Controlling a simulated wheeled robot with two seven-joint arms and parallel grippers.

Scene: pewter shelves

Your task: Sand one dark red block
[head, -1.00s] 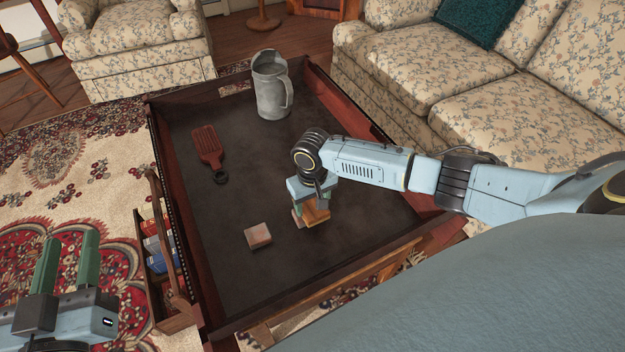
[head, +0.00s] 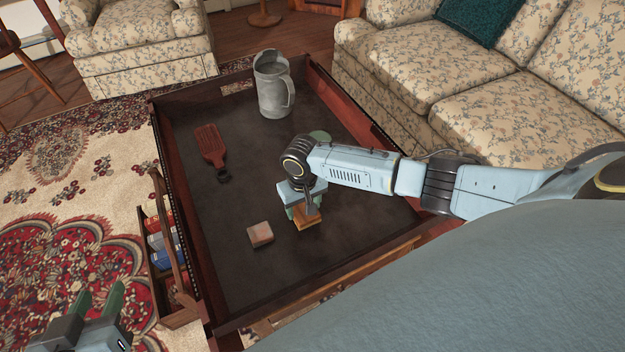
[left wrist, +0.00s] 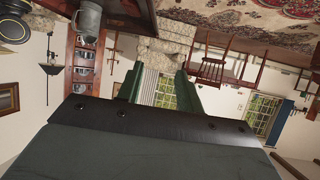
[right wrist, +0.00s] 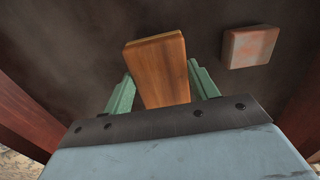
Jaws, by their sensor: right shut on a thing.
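A small block with a pale reddish top (head: 260,235) lies on the dark tray-like table top, left of my right gripper. It also shows in the right wrist view (right wrist: 250,47), with darker red-brown edges. My right gripper (head: 305,210) points down and is shut on an orange-brown wooden block (right wrist: 158,72). This block also shows below the fingers in the head view (head: 307,220); I cannot tell whether it touches the table top. My left gripper (head: 98,298) is at the lower left, outside the table, with its fingers apart and nothing between them (left wrist: 160,90).
The table has a raised dark red rim (head: 180,200). A grey metal pitcher (head: 272,85) stands at the back. A pale green round thing (head: 320,136) is partly hidden behind my right arm.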

